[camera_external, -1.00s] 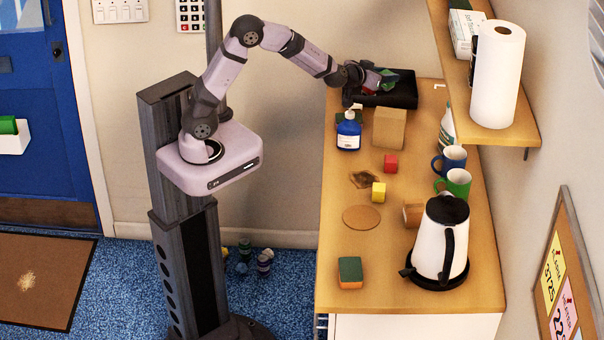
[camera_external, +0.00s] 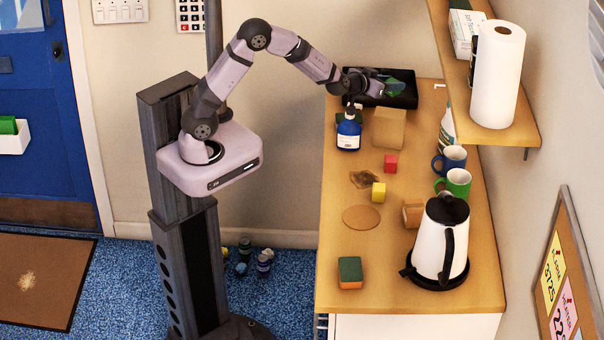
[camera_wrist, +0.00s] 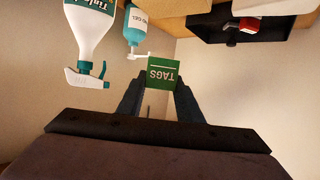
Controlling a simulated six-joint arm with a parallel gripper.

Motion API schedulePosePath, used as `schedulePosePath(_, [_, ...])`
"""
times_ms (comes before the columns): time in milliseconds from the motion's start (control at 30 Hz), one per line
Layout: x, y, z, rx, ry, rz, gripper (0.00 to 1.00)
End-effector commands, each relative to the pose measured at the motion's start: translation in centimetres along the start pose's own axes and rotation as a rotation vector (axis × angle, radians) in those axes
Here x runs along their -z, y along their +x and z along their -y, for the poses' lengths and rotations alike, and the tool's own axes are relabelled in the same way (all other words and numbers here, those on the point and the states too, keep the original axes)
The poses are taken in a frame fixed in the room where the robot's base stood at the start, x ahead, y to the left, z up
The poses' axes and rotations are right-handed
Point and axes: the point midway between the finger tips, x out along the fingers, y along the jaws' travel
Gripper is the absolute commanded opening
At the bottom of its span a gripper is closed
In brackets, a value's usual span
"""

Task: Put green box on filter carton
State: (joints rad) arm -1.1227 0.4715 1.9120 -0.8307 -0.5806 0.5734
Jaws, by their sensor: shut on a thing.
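The green box (camera_wrist: 163,73), marked TAGS, is between the fingertips of my gripper (camera_wrist: 160,98) in the wrist view. My gripper is shut on it. In the external view my gripper (camera_external: 380,83) is over the black tray, with the green box (camera_external: 393,87) showing at its tip. A plain brown carton (camera_external: 389,128), likely the filter carton, stands on the counter just in front of the tray. No label on it is readable. The green box is apart from this carton.
A blue pump bottle (camera_external: 349,132) stands left of the carton. The black tray (camera_external: 408,103) is behind it; a red item (camera_wrist: 247,24) shows there in the wrist view. Mugs (camera_external: 456,184), a kettle (camera_external: 436,240) and small blocks (camera_external: 378,192) are nearer. A shelf (camera_external: 500,115) overhangs at right.

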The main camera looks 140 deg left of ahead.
Motion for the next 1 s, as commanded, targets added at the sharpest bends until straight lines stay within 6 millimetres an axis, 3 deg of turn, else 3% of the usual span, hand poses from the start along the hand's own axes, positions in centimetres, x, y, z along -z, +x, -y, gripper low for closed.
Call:
schedulePosePath(200, [-2.8, 1.1, 0.0, 0.001, 0.002, 0.001, 0.10])
schedulePosePath(467, [-3.4, 1.3, 0.0, 0.001, 0.001, 0.000, 0.10])
schedulePosePath(800, [-6.5, 2.5, 0.0, 0.001, 0.001, 0.001, 0.10])
schedulePosePath(1000, [-6.7, 2.5, 0.0, 0.000, -0.001, -0.002, 0.10])
